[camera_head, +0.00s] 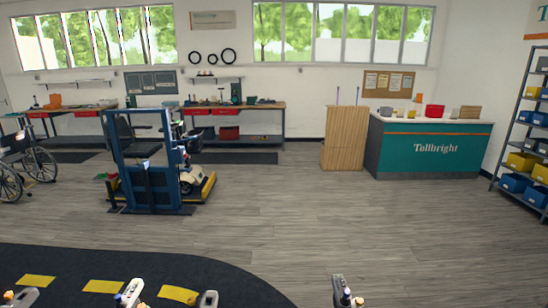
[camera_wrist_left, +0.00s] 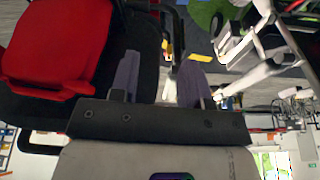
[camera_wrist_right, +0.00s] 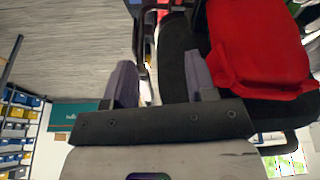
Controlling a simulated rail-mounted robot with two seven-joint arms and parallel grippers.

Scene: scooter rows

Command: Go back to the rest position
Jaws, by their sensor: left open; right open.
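My left gripper (camera_wrist_left: 160,72) shows in the left wrist view with its two grey fingers apart and nothing held between them. A red padded seat (camera_wrist_left: 55,45) with dark edges is beside it at the upper left. My right gripper (camera_wrist_right: 157,65) shows in the right wrist view, also open and empty. A red seat (camera_wrist_right: 255,45) is beside it at the upper right. In the head view only small grey and white parts show along the bottom edge, and I cannot tell whether they are my grippers.
A blue lift frame (camera_head: 150,190) with a scooter (camera_head: 188,178) stands at left centre, near a wheelchair (camera_head: 38,165). A teal counter (camera_head: 430,150), wooden cabinet (camera_head: 343,140) and shelf rack (camera_head: 520,150) stand right. White metal tubes (camera_wrist_left: 265,45) are near my left gripper. The middle floor is clear.

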